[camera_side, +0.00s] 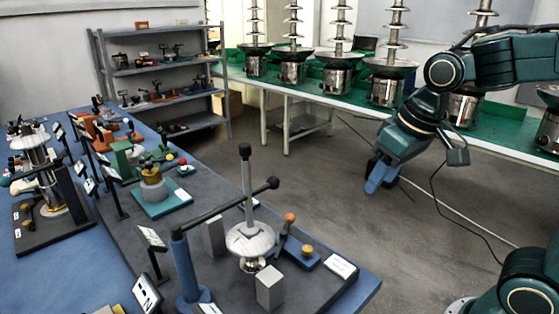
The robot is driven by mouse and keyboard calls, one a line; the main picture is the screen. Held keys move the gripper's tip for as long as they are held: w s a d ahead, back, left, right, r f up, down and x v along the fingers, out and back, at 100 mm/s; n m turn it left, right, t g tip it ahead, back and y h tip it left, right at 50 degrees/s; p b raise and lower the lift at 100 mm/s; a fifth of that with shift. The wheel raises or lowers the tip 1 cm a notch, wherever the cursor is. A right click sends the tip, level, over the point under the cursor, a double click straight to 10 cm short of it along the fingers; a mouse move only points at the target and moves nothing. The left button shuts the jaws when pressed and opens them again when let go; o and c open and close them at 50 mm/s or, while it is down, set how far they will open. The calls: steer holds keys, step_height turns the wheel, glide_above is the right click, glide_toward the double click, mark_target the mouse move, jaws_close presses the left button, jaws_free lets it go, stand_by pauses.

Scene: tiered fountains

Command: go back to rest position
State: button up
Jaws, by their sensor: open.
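My gripper (379,180) hangs at the end of my teal arm, right of the middle of the side view. Its blue fingers point down and to the left. It is open and I see nothing held in it. It is apart from the near table and from the green bench, with the grey floor behind it in the picture. No rest position is marked in view.
A table (335,290) at the front carries a silver domed device (250,240), a blue post (185,268) and several small mechanisms. Tiered fountains (338,68) line a green-topped bench (415,112) behind. A grey shelf (165,68) stands back left. The floor (330,180) between is clear.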

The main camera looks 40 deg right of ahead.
steer(key=s+t, duration=0.2)
steer(key=s, duration=0.6)
steer(key=shift+s+d+r+n, duration=0.2)
steer(key=shift+s+d+n, duration=0.1)
steer(key=shift+n, duration=0.1)
steer(key=shift+o, duration=0.6)
